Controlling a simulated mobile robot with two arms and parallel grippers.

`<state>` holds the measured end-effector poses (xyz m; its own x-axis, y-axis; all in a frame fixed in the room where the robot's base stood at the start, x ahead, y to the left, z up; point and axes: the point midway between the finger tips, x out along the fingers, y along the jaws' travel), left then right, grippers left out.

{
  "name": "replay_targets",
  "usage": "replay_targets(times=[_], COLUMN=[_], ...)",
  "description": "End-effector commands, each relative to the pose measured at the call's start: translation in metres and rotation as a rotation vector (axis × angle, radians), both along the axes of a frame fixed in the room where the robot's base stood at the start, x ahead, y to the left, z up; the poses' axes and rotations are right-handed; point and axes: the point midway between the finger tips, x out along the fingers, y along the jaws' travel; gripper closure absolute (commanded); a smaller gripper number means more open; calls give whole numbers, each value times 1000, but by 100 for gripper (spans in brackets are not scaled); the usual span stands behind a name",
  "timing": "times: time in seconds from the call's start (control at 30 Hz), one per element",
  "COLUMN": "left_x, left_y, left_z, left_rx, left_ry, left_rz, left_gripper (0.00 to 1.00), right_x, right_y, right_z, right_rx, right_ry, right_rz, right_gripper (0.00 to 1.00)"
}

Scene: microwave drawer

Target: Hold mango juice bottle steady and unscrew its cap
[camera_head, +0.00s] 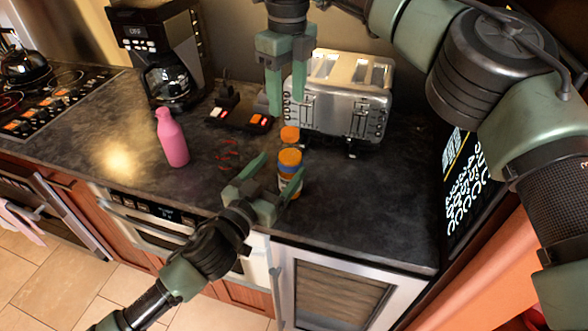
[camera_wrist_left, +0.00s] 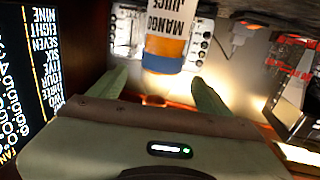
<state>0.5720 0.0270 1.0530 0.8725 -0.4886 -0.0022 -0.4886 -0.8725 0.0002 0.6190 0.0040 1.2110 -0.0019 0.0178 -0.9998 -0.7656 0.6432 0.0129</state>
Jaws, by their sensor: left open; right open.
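The mango juice bottle (camera_head: 290,183) stands upright on the dark counter, with a white label, a blue band and an orange top. The bottle also shows in the left wrist view (camera_wrist_left: 165,45), where the picture is upside down. A small orange piece (camera_head: 289,134), which looks like a cap, shows just behind the bottle top; I cannot tell whether it rests on the counter or is in the air. My right gripper (camera_head: 286,100) is open, pointing down above the orange piece.
A metal toaster (camera_head: 340,97) stands close behind the bottle. A dark menu board (camera_head: 462,190) is at the right. The counter right of the bottle is clear.

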Motion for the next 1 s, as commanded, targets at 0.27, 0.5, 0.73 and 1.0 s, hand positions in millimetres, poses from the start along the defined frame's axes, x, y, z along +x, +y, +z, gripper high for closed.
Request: replay_targets(times=[0.27, 0.5, 0.73, 1.0], left_x=[26, 56, 67, 68], left_y=[-15, -32, -39, -39], left_z=[2, 1, 1, 0], left_rx=[0, -1, 0, 0], left_ry=[-6, -3, -2, -2], left_rz=[-5, -3, -4, -4], left_gripper=[22, 22, 22, 30], right_x=[1, 1, 0, 0], right_y=[-6, -6, -5, -5], right_z=[5, 5, 5, 5], right_rx=[-21, -18, -18, -18], right_ry=[-3, -3, -2, -2], right_rz=[-10, -8, -8, -8], right_gripper=[49, 49, 49, 49])
